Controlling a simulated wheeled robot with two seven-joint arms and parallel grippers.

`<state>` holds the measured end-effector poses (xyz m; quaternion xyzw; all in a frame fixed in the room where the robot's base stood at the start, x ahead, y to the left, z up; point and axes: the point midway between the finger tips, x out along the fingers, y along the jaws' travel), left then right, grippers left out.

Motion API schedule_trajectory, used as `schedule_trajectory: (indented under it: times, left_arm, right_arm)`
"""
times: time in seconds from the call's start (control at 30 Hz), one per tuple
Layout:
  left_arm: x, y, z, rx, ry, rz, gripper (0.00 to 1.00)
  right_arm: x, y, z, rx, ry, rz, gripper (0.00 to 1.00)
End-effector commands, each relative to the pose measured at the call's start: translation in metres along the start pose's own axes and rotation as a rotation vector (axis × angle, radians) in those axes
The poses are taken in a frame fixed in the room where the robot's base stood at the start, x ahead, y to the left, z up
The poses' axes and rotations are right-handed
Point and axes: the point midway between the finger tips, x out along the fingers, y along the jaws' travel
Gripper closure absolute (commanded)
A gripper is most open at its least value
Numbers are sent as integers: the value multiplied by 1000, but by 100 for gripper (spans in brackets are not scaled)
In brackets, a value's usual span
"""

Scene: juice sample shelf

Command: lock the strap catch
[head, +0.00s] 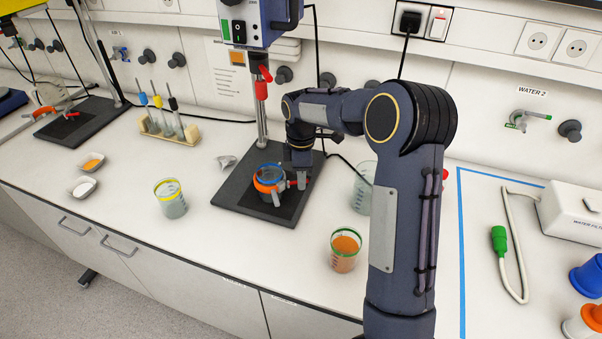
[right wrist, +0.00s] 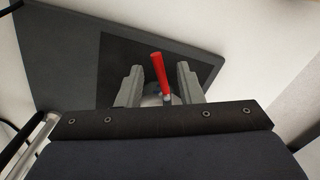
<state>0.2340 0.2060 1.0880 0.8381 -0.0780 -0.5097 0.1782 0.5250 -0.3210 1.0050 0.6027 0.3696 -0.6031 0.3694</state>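The strap catch has a red lever (right wrist: 161,78), which stands up between the two grey fingers of my right gripper (right wrist: 156,82) in the right wrist view. The fingers are open, with a gap on each side of the lever. In the head view my right gripper (head: 300,181) is low at the right side of a beaker with a blue rim (head: 269,170). An orange strap (head: 268,186) runs around this beaker, which stands on a dark base plate (head: 235,195). The gripper partly hides the catch there. My left gripper is not in view.
A metal stand rod (head: 262,115) rises behind the beaker under the mixer head (head: 250,20). A beaker with orange liquid (head: 345,250) stands in front right, and a yellow-rimmed beaker (head: 171,199) to the left. A clear beaker (head: 363,187) is partly behind my right arm.

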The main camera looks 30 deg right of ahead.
Motion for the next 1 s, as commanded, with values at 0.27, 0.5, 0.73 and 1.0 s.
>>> schedule_trajectory:
  times: [0.27,0.5,0.73,1.0]
  left_arm:
    - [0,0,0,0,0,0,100]
    - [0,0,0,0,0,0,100]
    - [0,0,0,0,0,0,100]
    - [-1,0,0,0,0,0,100]
  right_arm:
    - [0,0,0,1,0,0,77]
    - [0,0,0,1,0,1,100]
    - [0,1,0,-12,1,1,100]
    - [-1,2,0,-32,1,3,100]
